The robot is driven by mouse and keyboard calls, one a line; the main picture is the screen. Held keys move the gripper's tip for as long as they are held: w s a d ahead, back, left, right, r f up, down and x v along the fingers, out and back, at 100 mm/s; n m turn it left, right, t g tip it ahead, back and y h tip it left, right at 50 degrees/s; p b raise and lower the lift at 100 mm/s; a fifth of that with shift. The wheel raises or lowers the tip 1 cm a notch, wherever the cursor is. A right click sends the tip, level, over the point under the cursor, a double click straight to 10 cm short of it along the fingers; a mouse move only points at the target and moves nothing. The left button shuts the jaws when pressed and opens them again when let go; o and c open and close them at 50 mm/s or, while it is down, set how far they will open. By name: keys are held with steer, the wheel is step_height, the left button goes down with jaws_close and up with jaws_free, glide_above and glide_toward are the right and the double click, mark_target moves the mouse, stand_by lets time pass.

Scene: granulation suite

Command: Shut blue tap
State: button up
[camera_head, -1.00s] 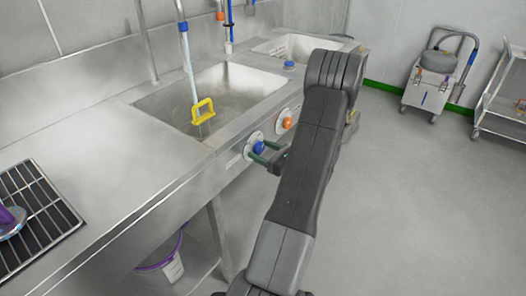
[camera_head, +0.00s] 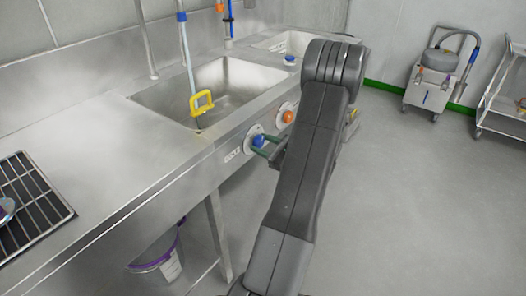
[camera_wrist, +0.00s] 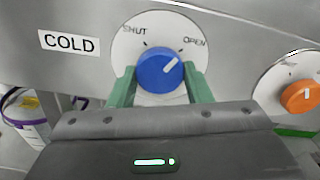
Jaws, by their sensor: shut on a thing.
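The blue tap (camera_wrist: 160,72) is a round knob on a white dial plate (camera_wrist: 128,48) on the sink's front panel. The plate reads SHUT at upper left and OPEN at upper right. The knob's white mark points up and right, toward OPEN. A COLD label (camera_wrist: 69,43) is to its left. My gripper (camera_wrist: 160,88) has its green fingers on either side of the knob, shut on it. In the head view the blue tap (camera_head: 258,141) shows at the fingertips, partly hidden by my gripper (camera_head: 266,147).
An orange tap (camera_wrist: 300,97) sits close to the right on the same panel. A bucket (camera_head: 160,258) stands under the counter. The floor to the right is clear up to a cart (camera_head: 432,85).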

steer(key=n+b, duration=0.2)
steer(key=b, duration=0.1)
steer(key=n+b, duration=0.2)
steer(key=b, duration=0.1)
steer(key=shift+f+n, duration=0.3)
steer(key=shift+f, duration=0.05)
steer(key=n+b, duration=0.3)
steer(key=b, duration=0.2)
steer(key=shift+w+n, duration=0.1)
steer(key=shift+n, duration=0.3)
steer(key=n+b, duration=0.4)
steer(key=b, duration=0.2)
steer(key=shift+r+n+b, duration=0.15)
steer(key=shift+n+b, duration=0.15)
steer(key=shift+b, duration=0.1)
steer(key=shift+r+n+b, duration=0.2)
steer(key=shift+n+b, duration=0.6)
steer(key=shift+b, duration=0.1)
steer(key=shift+r, duration=0.1)
steer(key=o, duration=1)
steer(key=shift+d, duration=0.1)
